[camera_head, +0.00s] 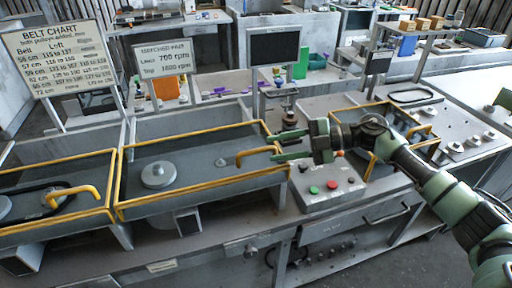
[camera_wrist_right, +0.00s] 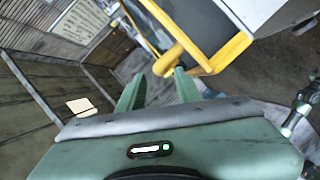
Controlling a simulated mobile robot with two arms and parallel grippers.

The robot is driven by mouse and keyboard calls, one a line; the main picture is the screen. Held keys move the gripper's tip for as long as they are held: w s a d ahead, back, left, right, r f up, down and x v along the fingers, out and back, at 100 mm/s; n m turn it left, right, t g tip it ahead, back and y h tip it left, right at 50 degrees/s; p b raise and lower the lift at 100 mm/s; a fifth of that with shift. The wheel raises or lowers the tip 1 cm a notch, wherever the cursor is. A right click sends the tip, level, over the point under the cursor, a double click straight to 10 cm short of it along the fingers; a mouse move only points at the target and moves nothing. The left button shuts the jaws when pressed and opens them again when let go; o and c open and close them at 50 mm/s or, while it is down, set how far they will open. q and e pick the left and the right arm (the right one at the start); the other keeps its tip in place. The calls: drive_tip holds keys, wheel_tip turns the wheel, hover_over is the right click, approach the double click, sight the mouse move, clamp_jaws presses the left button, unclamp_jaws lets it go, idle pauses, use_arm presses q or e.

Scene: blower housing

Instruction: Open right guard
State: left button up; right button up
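The middle yellow-framed guard (camera_head: 205,190) lies down over a grey housing with a round pulley (camera_head: 158,174) inside. I take it as the right guard of the left pair. Its yellow bar handle (camera_head: 252,153) is at its right side and shows large in the right wrist view (camera_wrist_right: 172,58). My right gripper (camera_head: 270,148) reaches in from the right with fingers apart at the handle. In the right wrist view, the open fingertips (camera_wrist_right: 158,73) are on either side of the handle's near end; contact cannot be told. My left gripper is out of view.
Another yellow-framed guard (camera_head: 58,228) lies to the left. A control box (camera_head: 328,187) with red and green buttons stands below my right gripper. A further yellow frame (camera_head: 362,166) is partly behind my right arm. Signs (camera_head: 165,58) stand behind the housings.

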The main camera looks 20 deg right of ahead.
sight(264, 149)
drive_tip(key=p+x, duration=0.1)
drive_tip(key=x, duration=0.3)
drive_tip(key=shift+a+r, duration=0.1)
drive_tip(key=shift+w+a+p, duration=0.2)
drive_tip(key=shift+a+p, duration=0.1)
drive_tip(key=shift+a, duration=0.25)
drive_tip(key=shift+f, duration=0.25)
clamp_jaws()
idle(0.6)
